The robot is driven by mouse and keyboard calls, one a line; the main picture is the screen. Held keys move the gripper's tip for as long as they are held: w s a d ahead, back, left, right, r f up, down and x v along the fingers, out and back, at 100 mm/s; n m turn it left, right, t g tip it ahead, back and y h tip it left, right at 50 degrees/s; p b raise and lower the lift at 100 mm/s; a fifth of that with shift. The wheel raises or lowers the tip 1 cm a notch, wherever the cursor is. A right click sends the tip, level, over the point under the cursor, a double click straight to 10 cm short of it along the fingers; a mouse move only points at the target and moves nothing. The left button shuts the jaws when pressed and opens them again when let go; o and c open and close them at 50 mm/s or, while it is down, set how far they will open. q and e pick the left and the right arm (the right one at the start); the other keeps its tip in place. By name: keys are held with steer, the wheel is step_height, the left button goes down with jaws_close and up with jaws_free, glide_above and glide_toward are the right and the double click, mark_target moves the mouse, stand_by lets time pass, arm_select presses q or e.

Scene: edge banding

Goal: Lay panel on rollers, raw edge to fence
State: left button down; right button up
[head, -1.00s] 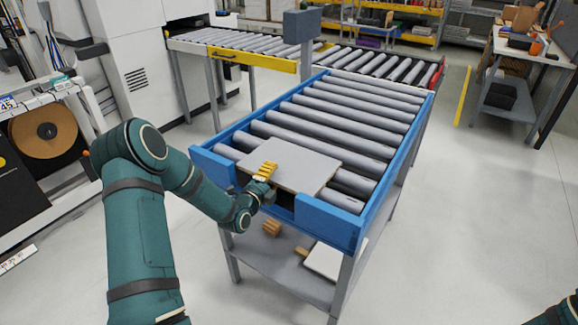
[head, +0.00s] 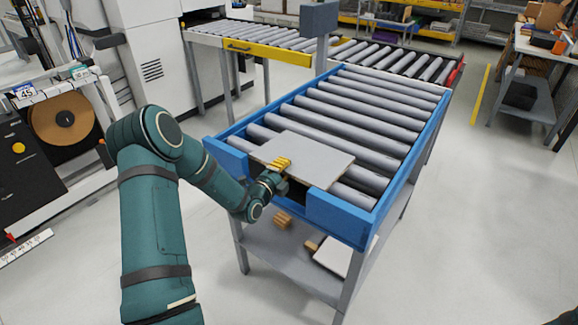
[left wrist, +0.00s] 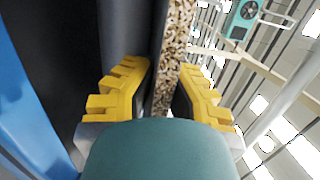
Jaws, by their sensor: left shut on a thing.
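A flat grey panel (head: 300,155) lies over the near end of the rollers (head: 350,110), inside the blue-framed roller table. My left gripper (head: 281,166) has its yellow fingers shut on the panel's near side. In the left wrist view the fingers (left wrist: 160,88) stand on either side of the panel, whose speckled raw chipboard edge (left wrist: 176,45) shows between them. The head view does not show clearly whether the panel rests fully on the rollers. I cannot tell which part is the fence. My right gripper is out of view.
The blue frame (head: 350,219) has a gap at its near end, where my left wrist is. The lower shelf (head: 290,251) holds small wooden blocks (head: 283,219) and a pale panel (head: 335,257). A grey post with a box (head: 319,19) stands at the far left. Rollers beyond the panel are clear.

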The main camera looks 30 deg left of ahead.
arm_select(q)
step_height(320, 180, up, 9)
steer(key=shift+f+p, duration=0.1)
steer(key=shift+p, duration=0.5)
steer(key=s+r, duration=1)
steer(key=s, duration=0.2)
steer(key=shift+d+r+p, duration=0.2)
steer(key=shift+r+p, duration=0.1)
steer(key=shift+p, duration=0.15)
